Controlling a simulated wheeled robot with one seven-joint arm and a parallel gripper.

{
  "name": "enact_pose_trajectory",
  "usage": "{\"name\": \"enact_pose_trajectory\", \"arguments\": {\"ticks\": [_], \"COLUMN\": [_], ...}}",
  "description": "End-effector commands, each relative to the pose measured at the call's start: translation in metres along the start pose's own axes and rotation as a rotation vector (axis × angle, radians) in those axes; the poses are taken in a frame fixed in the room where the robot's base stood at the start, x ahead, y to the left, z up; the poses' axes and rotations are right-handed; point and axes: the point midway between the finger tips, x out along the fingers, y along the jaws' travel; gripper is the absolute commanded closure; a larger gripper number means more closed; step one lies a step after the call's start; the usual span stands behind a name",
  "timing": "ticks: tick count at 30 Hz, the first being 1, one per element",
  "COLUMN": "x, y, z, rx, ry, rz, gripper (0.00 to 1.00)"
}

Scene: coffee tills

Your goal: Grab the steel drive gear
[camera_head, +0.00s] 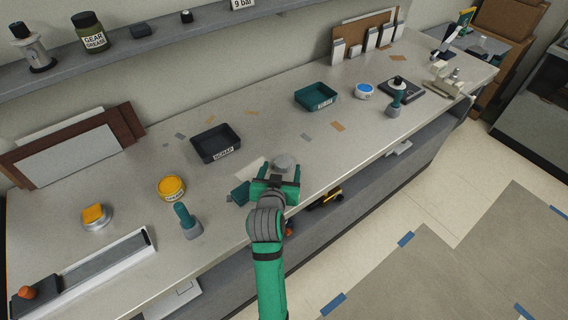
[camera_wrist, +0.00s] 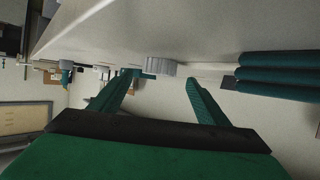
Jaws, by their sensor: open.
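The steel drive gear (camera_head: 283,162) is a grey toothed disc on the counter, just beyond the fingers of my gripper (camera_head: 277,181) in the head view. In the wrist view the gear (camera_wrist: 160,67) shows its ribbed edge, ahead of the gap between my two green fingers (camera_wrist: 160,90). The fingers are open with nothing between them. The gear's lower side is partly hidden by my gripper in the head view.
The black SCRAP tray (camera_head: 200,143) stands behind left, and a green tray (camera_head: 315,88) behind right. A yellow tin (camera_head: 171,187) and a green-handled tool (camera_head: 187,222) stand further left. Counter right of the gear is clear.

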Motion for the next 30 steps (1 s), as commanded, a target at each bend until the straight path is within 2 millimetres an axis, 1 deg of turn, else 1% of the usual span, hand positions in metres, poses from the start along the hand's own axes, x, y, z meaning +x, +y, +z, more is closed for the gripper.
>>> {"name": "enact_pose_trajectory", "arguments": {"ticks": [1,3,7,10,16,17,18,20,21,24,30], "x": [0.008,0.018,0.031,0.035,0.035,0.035,0.035,0.035,0.035,0.035,0.034], "y": [0.002,0.002,0.002,0.002,0.003,0.003,0.003,0.003,0.003,0.003,0.003], "z": [0.0,0.0,0.0,0.0,0.001,0.001,0.001,0.001,0.001,0.001,-0.002], "rx": [0.001,0.001,0.001,0.001,0.001,0.001,0.001,0.001,0.001,0.001,0.001], "ry": [0.0,0.0,0.001,0.0,0.0,0.0,0.001,0.001,0.001,0.001,0.004], "rz": [0.001,0.0,0.0,0.0,0.001,0.001,0.001,0.001,0.001,0.001,0.001], "gripper": [0.31,0.31,0.31,0.31,0.31,0.38,0.48,0.62,0.72,0.93,0.93]}}
